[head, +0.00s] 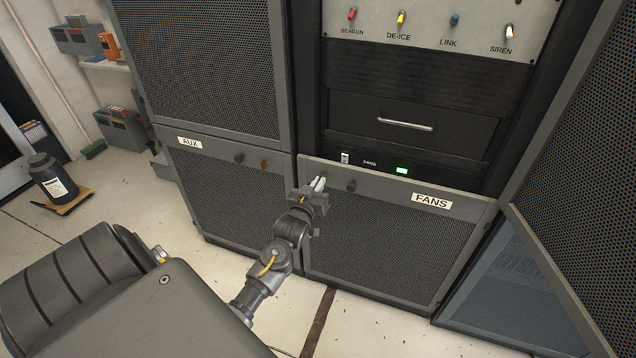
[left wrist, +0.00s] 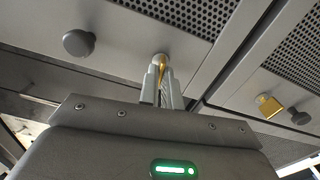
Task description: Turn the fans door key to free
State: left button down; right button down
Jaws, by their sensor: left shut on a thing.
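The fans door (head: 385,245) is the low mesh door with the FANS label (head: 431,201), and it looks shut. My left gripper (head: 318,184) is at its upper left corner. In the left wrist view the fingers (left wrist: 163,88) are shut on the brass fans door key (left wrist: 162,66), at a round lock in the door frame. Most of the key is hidden between the fingers, so I cannot tell its turn. The fans door's dark knob (head: 351,186) is just right of the gripper and also shows in the left wrist view (left wrist: 78,43). My right gripper is not in view.
The AUX door (head: 225,195) at the left has its own knob (head: 239,157) and a brass key (left wrist: 268,105). A green-lit display (head: 402,170) and a small switch (head: 345,157) sit above the fans door. A tall mesh door (head: 590,150) stands open at the right.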

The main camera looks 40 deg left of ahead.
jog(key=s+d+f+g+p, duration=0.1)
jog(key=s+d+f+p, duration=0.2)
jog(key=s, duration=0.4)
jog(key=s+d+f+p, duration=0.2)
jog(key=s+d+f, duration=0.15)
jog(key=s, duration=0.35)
pick_arm(q)
jog(key=n+p, duration=0.1)
jog(key=n, duration=0.7)
jog(key=n+p, duration=0.2)
jog(key=n, duration=0.6)
jog(key=shift+a+f+n+p, duration=0.15)
jog(key=shift+n+p, duration=0.15)
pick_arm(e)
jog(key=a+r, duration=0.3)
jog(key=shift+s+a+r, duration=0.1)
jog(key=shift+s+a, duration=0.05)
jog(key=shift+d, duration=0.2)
pick_arm(q)
jog(key=c, duration=1.6)
grip_release()
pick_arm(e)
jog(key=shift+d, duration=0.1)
pick_arm(q)
jog(key=shift+s, duration=0.15)
